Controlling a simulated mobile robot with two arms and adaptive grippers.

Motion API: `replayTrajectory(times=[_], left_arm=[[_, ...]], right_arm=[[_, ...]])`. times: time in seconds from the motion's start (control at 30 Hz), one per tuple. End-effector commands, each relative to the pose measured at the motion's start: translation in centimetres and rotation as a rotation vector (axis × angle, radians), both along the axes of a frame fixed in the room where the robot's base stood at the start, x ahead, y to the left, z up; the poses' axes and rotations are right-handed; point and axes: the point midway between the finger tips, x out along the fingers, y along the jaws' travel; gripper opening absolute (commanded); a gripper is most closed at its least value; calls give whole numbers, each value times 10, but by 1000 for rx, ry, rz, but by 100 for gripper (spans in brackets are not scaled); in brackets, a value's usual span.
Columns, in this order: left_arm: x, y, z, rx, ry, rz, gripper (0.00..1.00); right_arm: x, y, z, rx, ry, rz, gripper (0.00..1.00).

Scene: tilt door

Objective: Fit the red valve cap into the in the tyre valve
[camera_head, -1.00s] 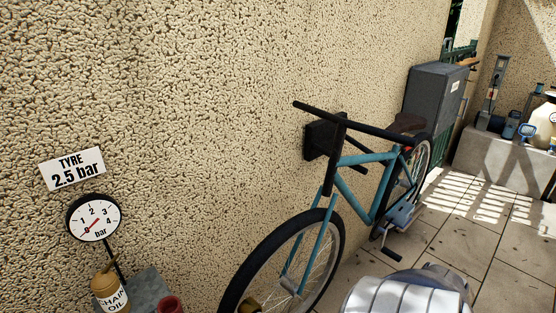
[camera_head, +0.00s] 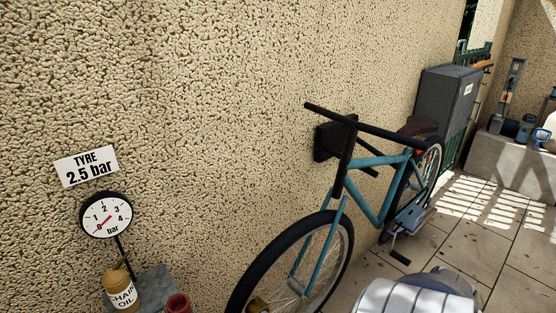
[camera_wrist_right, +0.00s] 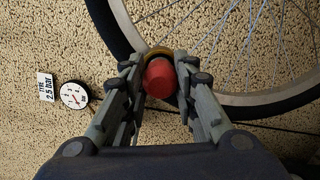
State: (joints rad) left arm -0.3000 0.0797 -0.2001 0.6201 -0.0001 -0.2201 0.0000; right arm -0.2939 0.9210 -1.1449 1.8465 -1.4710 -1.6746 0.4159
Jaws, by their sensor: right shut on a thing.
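The red valve cap (camera_wrist_right: 160,80) is between the fingers of my right gripper (camera_wrist_right: 161,70) in the right wrist view, and the gripper is shut on it. A brass-yellow ring (camera_wrist_right: 158,51) shows just behind the cap, in front of the wheel's tyre and rim; I cannot tell whether the cap touches it. In the head view a brass-coloured part (camera_head: 257,305) shows at the bottom edge by the front wheel (camera_head: 293,262) of the blue bicycle (camera_head: 376,201). My right gripper is out of the head view. My left gripper is in neither view.
A pressure gauge (camera_head: 106,215) and a "TYRE 2.5 bar" sign (camera_head: 86,166) are on the rough wall. A chain oil bottle (camera_head: 121,290) and a red container (camera_head: 178,304) stand at the lower left. A grey cabinet (camera_head: 447,98) stands behind the bicycle. Paved floor lies to the right.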

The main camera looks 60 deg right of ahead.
Motion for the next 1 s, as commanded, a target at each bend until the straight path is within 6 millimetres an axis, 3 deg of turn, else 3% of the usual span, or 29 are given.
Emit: replayTrajectory(times=[0.37,0.4,0.5,0.83,1.0], left_arm=[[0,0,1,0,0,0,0],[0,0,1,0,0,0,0],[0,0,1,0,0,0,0],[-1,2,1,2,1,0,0],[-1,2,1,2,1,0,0]], right_arm=[[9,-2,0,1,0,0,3],[10,-3,0,0,0,0,29],[10,-2,0,0,0,0,50],[8,-2,0,0,1,0,50],[-6,4,-2,1,3,0,50]])
